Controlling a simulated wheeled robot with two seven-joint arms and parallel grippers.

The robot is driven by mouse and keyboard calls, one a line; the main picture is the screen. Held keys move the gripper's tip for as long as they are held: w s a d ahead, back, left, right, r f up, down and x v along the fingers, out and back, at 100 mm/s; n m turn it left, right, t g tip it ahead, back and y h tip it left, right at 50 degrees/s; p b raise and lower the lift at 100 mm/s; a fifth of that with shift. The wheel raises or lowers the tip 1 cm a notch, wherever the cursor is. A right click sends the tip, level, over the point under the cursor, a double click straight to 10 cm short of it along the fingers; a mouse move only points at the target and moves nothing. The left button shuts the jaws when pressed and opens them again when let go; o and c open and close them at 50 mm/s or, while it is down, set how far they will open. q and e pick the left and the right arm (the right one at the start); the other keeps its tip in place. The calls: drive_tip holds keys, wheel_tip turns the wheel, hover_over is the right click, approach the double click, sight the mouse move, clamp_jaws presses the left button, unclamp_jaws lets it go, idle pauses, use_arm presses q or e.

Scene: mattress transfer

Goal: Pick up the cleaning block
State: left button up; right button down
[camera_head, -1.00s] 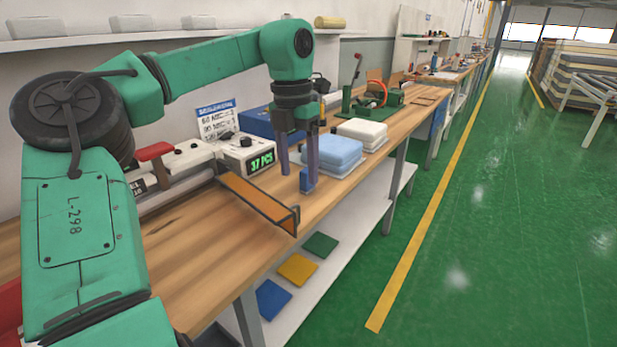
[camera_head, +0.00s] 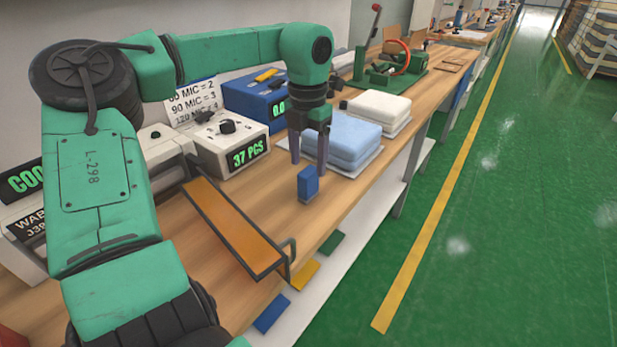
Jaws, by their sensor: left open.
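The cleaning block (camera_head: 308,184) is a small blue block standing upright on the wooden workbench (camera_head: 225,265), near its front edge. My left gripper (camera_head: 309,160) comes in from the left and points down. Its two dark fingers are apart with nothing held between them. The fingertips appear just above or slightly behind the block; I cannot tell the exact gap. My right gripper is not in view.
An orange tilted chute (camera_head: 232,226) with a dark frame lies left of the block. A counter box (camera_head: 230,146) reading 37 PCS stands behind it. Bare bench surrounds the block.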

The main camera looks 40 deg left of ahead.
sight(308, 170)
use_arm(q)
wheel_tip(308, 170, down, 5)
drive_tip(key=shift+w+f, duration=0.1)
drive_tip(key=shift+f, duration=0.1)
drive_tip(key=shift+a+f, duration=0.15)
clamp_jaws()
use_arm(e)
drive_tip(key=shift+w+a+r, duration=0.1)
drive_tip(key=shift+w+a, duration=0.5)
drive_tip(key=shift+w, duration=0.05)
